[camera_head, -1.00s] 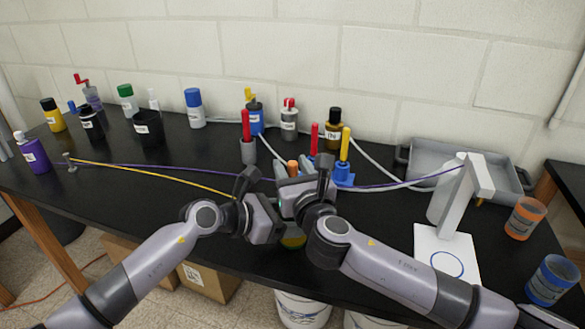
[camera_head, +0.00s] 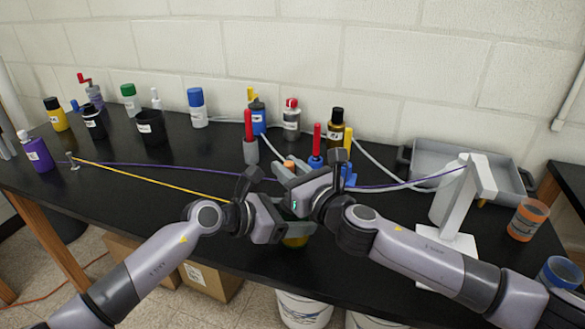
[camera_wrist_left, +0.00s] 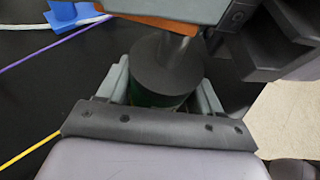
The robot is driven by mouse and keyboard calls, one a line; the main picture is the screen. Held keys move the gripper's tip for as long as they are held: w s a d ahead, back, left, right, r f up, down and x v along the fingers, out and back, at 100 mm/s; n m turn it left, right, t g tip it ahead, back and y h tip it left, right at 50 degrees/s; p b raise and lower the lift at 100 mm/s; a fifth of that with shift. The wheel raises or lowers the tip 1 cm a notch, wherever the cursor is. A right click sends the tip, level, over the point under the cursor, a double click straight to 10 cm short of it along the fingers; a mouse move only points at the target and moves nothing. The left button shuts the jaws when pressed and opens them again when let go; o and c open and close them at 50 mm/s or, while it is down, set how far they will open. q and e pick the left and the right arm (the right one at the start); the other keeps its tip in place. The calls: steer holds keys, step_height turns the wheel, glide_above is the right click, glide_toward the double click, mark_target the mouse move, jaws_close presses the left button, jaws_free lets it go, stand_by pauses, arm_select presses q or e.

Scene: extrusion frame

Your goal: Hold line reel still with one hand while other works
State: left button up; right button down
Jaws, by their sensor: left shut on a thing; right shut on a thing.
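The line reel shows as a dark round body (camera_wrist_left: 165,75) between the fingers of my left gripper (camera_wrist_left: 158,100) in the left wrist view. In the head view only its yellow-green lower part (camera_head: 294,241) shows below the grippers; the rest is hidden. My left gripper (camera_head: 282,226) is shut on it from the left. My right gripper (camera_head: 285,180) is just above, shut on an orange part (camera_head: 289,163) whose top shows between the fingers. An orange edge also shows at the right gripper in the left wrist view. A yellow line (camera_head: 150,180) runs from a small post (camera_head: 73,163) toward my left gripper.
A purple line (camera_head: 400,187) crosses behind the grippers to a white stand (camera_head: 478,185). Red-handled and blue-based tools (camera_head: 249,140) stand close behind. Bottles line the back. A grey tray (camera_head: 480,165) and orange cup (camera_head: 527,219) are at right. The front-left black tabletop is clear.

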steer(key=shift+s+a+n+g+y, duration=0.1)
steer(key=shift+a+n+g+y, duration=0.1)
steer(key=shift+n+g+y, duration=0.55)
steer(key=shift+s+a+n+g+y, duration=0.1)
steer(key=shift+a+n+g+y, duration=0.05)
steer(key=shift+n+g+y, duration=0.6)
steer(key=shift+s+a+n+g+y, duration=0.1)
steer(key=shift+a+n+g+y, duration=0.1)
steer(key=shift+n+g+y, duration=0.55)
steer(key=shift+g, duration=0.25)
steer(key=c, duration=1.1)
jaws_free()
steer(key=shift+o, duration=0.2)
steer(key=shift+s, duration=0.1)
steer(key=v, duration=1.2)
